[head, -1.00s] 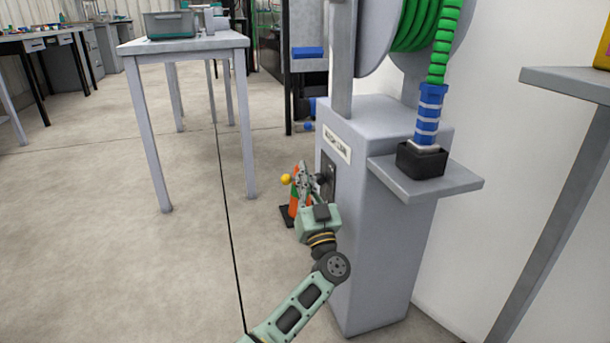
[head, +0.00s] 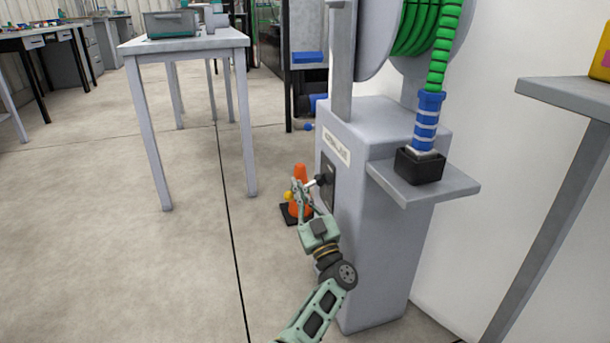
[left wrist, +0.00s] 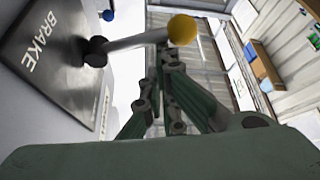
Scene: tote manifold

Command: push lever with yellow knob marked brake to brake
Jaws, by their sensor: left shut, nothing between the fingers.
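The lever's yellow knob (head: 287,196) shows beside my left gripper (head: 299,188) in the head view, left of the grey cabinet. In the left wrist view the yellow knob (left wrist: 182,30) sits at the end of a pale rod (left wrist: 135,42). The rod comes from a black pivot on a dark plate marked BRAKE (left wrist: 55,50). My left gripper (left wrist: 168,58) is shut and empty, its fingertips right at the rod near the knob; whether they touch is unclear. In the head view the rod slopes down from the plate (head: 328,186) to the knob. My right gripper is not in view.
The grey cabinet (head: 370,250) carries a green hose reel (head: 420,40) and a side shelf (head: 430,190) with a black socket. An orange cone (head: 301,175) stands behind my gripper. A table (head: 185,45) stands at the left.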

